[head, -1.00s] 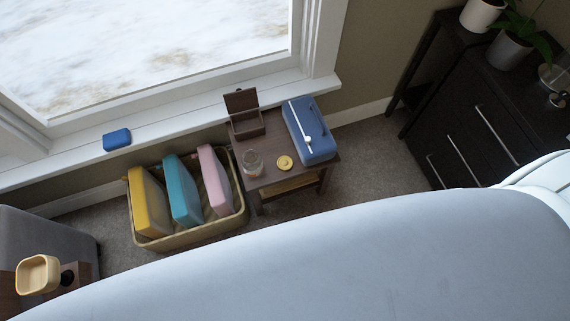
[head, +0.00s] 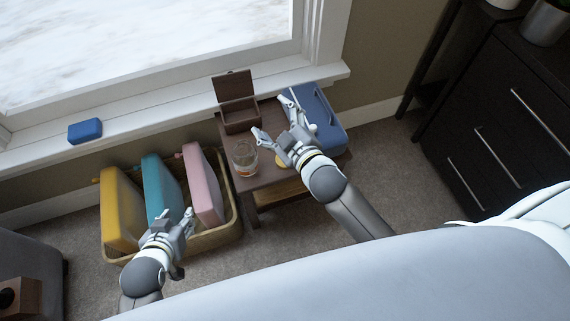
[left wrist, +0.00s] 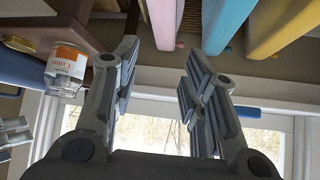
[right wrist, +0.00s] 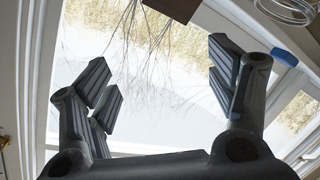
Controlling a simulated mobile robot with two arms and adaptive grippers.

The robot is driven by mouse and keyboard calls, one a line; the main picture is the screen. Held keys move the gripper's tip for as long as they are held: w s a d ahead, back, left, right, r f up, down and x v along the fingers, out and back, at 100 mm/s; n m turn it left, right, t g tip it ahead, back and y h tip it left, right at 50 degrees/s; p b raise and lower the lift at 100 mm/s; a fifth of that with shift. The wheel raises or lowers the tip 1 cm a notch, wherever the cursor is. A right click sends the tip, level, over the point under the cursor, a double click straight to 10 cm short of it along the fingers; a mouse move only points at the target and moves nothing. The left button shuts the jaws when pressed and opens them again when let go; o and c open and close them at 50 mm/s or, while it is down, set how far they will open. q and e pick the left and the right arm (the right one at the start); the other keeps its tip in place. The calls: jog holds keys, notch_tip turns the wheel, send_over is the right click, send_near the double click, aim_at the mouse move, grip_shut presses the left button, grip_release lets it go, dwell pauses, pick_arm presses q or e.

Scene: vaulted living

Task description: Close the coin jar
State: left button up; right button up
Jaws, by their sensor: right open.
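The coin jar (head: 244,158) is clear glass and stands upright with no lid on it, near the left edge of the small brown table (head: 262,182). It also shows with its orange-and-white label in the left wrist view (left wrist: 66,68). A round yellow lid (head: 281,159) lies on the table right of the jar, mostly hidden by my right gripper. My right gripper (head: 272,118) is open and empty above the table, between the jar and a blue case. My left gripper (head: 180,221) is open and empty over the front of the basket, left of and nearer than the jar.
A brown open-lidded box (head: 238,115) stands behind the jar, and the blue case (head: 322,118) is at the table's right. A basket (head: 217,236) with yellow, teal and pink upright items is left of the table. A blue block (head: 85,130) lies on the windowsill.

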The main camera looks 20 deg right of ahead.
jog(key=w+a+r+n+t+y, duration=0.2)
jog(key=a+r+n+y, duration=0.55)
jog(key=r+n, duration=0.25)
jog(key=s+a+r+n+g+y+b, duration=0.2)
jog(key=s+a+r+n+g+y, duration=0.15)
jog(key=a+n+g+y, duration=0.7)
jog(key=s+a+f+n+g+h+b, duration=0.1)
jog(key=s+f+n+g+h, duration=0.5)
jog(key=n, duration=0.8)
jog(key=w+d+f+n+g+h+b, duration=0.1)
jog(key=w+d+f+n+g+h, duration=0.15)
jog(key=d+f+n+h, duration=0.65)
pick_arm(q)
notch_tip(320, 180, up, 7)
jog(key=t+b, duration=0.1)
jog(key=shift+s+t, duration=0.15)
jog(key=shift+t, duration=0.25)
pick_arm(e)
jog(key=w+d+f+h, duration=0.2)
jog(key=d, duration=0.5)
jog(key=w+d+f+m+t+h, duration=0.1)
jog(key=w+d+f+h, duration=0.1)
jog(key=d, duration=0.5)
jog(key=shift+w+f+t+h, duration=0.25)
jog(key=shift+f+t+h, duration=0.05)
jog(key=shift+f+h, duration=0.2)
pick_arm(q)
jog(key=shift+r, duration=0.1)
